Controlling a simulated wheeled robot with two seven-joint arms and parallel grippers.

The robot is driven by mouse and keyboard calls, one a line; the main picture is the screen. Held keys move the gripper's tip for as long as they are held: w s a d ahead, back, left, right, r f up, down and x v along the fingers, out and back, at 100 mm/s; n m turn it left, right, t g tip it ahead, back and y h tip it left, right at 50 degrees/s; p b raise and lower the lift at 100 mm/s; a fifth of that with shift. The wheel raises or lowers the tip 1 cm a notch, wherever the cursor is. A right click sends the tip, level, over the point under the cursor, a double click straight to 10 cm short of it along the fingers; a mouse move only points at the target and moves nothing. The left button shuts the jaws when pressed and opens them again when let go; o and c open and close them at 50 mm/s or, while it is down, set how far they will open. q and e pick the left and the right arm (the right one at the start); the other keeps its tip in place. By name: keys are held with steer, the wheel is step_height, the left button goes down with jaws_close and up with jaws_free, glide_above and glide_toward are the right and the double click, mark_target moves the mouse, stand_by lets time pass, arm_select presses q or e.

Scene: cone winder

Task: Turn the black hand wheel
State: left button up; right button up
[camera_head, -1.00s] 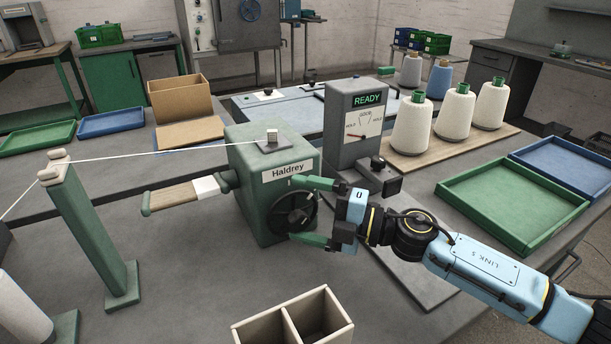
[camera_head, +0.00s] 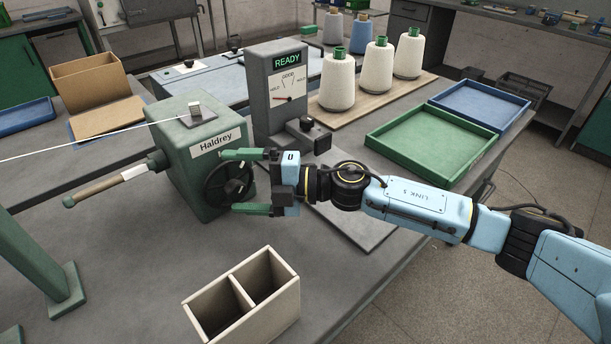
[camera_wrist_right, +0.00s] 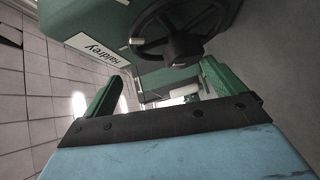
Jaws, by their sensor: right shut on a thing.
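The black hand wheel (camera_head: 228,181) is on the front of the green machine (camera_head: 190,150) marked "Haldrey". It also shows in the right wrist view (camera_wrist_right: 176,42), with its rim, spokes and hub. My right gripper (camera_head: 229,182) reaches in from the right. Its two green fingers are wide apart, one at the top and one at the bottom of the wheel, and it is shut on the wheel. The fingers cover part of the rim in the head view. My left gripper is not in view.
A grey meter box (camera_head: 279,95) reads "READY" behind the wheel. White cones (camera_head: 338,82) stand on a board. A green tray (camera_head: 430,143) and a blue tray (camera_head: 480,106) lie at right. A two-compartment box (camera_head: 270,290) stands in front.

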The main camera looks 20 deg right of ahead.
steer(key=shift+d+r, duration=0.45)
steer(key=shift+r, duration=0.2)
steer(key=shift+v, duration=0.95)
steer(key=c, duration=0.4)
arm_select(q)
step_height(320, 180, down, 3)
steer(key=b, duration=0.3)
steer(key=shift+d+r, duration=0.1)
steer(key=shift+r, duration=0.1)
arm_select(e)
steer(key=v, duration=0.4)
steer(key=f+v, duration=0.1)
steer(key=v, duration=0.3)
steer(key=f+v, duration=0.1)
steer(key=v, duration=0.4)
steer(key=shift+s+a+f, duration=0.1)
steer(key=shift+s, duration=0.1)
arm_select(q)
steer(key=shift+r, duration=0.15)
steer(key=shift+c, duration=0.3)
arm_select(e)
steer(key=shift+w+a, duration=0.1)
